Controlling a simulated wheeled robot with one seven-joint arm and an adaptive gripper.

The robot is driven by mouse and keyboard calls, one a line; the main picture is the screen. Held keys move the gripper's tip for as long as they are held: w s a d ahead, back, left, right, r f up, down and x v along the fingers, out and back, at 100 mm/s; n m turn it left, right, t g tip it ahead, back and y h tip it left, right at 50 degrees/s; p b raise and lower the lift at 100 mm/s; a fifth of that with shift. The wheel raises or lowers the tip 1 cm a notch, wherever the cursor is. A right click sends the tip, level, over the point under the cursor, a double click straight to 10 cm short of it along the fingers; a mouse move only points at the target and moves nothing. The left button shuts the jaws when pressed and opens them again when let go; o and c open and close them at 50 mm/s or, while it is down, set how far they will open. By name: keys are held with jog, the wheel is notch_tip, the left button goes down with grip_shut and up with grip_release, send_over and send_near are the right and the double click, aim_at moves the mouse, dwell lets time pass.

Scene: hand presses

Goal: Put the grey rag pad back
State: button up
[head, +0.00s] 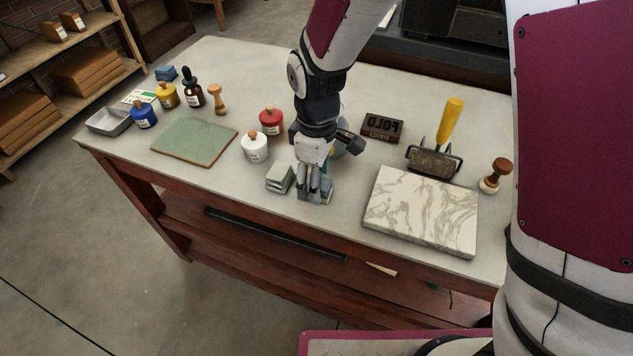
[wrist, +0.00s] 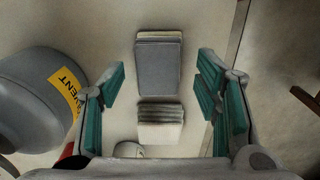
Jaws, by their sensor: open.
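A grey rag pad (wrist: 158,66), a flat layered block with a dark grey top, lies on the worktop between my finger pads in the wrist view, towards their tips. A second, paler layered pad (wrist: 160,121) lies just behind it, a small gap apart. In the head view the paler pad (head: 280,178) is left of my gripper (head: 316,188), which points down near the table's front edge and mostly hides the grey pad. My gripper (wrist: 160,85) is open in the wrist view, its green-lined fingers on either side, with nothing held.
A grey solvent can (wrist: 38,95) stands close by my left finger. A white jar (head: 255,147) and a red jar (head: 271,121) are behind left. A marble slab (head: 421,211) and a yellow-handled roller (head: 436,150) are on the right. A green mat (head: 194,142) lies left.

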notch_tip(320, 180, up, 10)
jog(key=shift+p, duration=0.45)
jog(key=s+d+r+m+t, duration=0.1)
jog(key=s+d+r+m, duration=0.6)
jog(key=s+d+r, duration=0.55)
jog(key=s+d+m+t, duration=0.1)
jog(key=s+d+m, duration=0.6)
jog(key=s, duration=0.3)
jog(key=shift+d+f+t, duration=0.3)
jog(key=shift+f, duration=0.15)
jog(key=shift+r, duration=0.15)
